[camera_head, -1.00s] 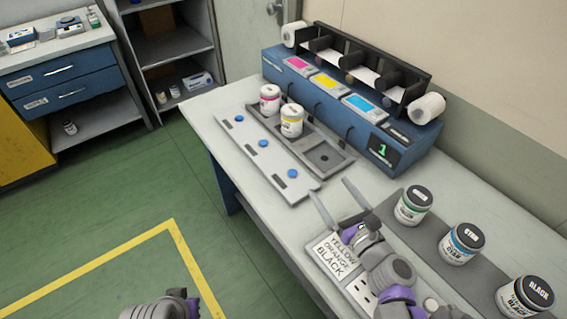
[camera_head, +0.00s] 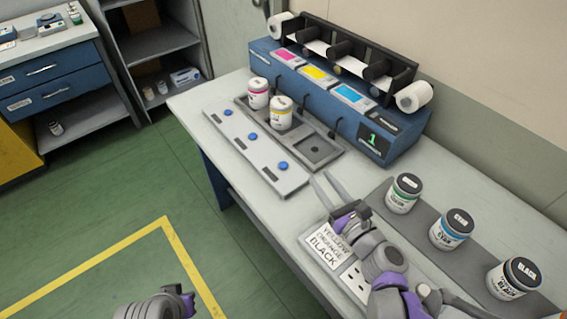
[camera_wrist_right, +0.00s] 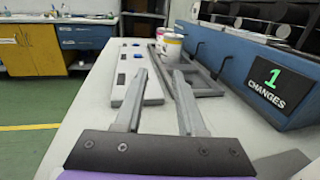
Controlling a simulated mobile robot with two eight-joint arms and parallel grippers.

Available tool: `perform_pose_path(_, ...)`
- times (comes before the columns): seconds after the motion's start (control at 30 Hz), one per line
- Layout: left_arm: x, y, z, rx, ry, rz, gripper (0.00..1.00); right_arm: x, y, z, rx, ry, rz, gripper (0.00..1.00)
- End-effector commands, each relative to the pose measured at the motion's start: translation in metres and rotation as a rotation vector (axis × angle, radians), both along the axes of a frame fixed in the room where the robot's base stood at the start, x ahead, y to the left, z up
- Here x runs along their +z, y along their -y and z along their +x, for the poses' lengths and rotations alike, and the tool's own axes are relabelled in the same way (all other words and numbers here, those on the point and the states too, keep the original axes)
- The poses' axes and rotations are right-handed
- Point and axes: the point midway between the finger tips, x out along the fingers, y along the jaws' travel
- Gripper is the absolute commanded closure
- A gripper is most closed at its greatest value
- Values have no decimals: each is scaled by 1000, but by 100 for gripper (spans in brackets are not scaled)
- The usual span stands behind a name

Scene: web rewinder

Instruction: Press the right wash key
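The wash panel (camera_head: 262,151) is a pale strip along the front of the bench with three round blue keys. The right wash key (camera_head: 283,166) is the one at its near right end. My right gripper (camera_head: 320,175) is beyond that end of the panel, to the right of the key and apart from it. In the right wrist view my right gripper (camera_wrist_right: 160,74) has its fingers apart and nothing between them; the left finger overlaps part of the panel (camera_wrist_right: 152,92). Of my left arm only a piece shows at the bottom edge, without fingers.
A blue rewinder (camera_head: 340,105) with a display reading 1 stands behind. A jar with a pink label (camera_head: 258,94) and one with a yellow label (camera_head: 281,114) stand in a grey tray (camera_head: 318,150). Three jars stand on a dark mat (camera_head: 428,215) at right. A label card (camera_head: 325,246) lies near my right arm.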

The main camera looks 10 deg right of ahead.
Motion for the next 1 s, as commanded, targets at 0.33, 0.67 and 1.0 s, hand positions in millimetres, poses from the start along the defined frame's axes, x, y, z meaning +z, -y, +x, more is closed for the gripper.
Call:
perform_pose_path(0.33, 0, 0, 0, 0, 0, 0, 100, 0, 0, 0, 0, 0, 0, 100)
perform_pose_path(0.67, 0, 0, 0, 0, 0, 0, 100, 0, 0, 0, 0, 0, 0, 100)
perform_pose_path(1.0, 0, 0, 0, 0, 0, 0, 100, 0, 0, 0, 0, 0, 0, 100)
